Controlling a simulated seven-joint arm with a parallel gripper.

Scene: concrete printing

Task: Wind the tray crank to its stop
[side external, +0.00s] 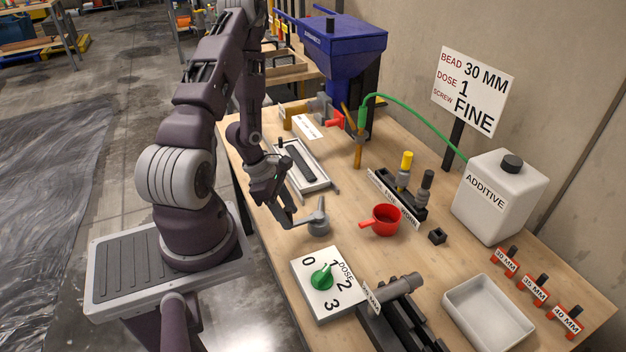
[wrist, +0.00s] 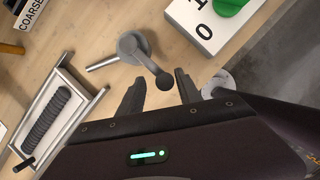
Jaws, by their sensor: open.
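The grey tray crank (side external: 318,228) sits on the bench top, with its arm reaching left towards my gripper (side external: 289,214). In the wrist view, the round crank hub (wrist: 131,47) has one arm ending in a dark knob (wrist: 163,81) and a pale rod pointing left. My gripper (wrist: 159,88) is open, and the knob appears between its two fingertips; I cannot tell whether either finger touches it. The tray (side external: 325,187) lies beyond the crank on rails, with a dark ribbed strip (wrist: 45,117) on it in the wrist view.
A white dose dial (side external: 312,299) with a green knob stands close in front of the crank. A red cup (side external: 383,219) and a rack (side external: 411,206) of screws stand right of it. The blue hopper machine (side external: 342,47) is at the back. Bench around the crank is mostly clear.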

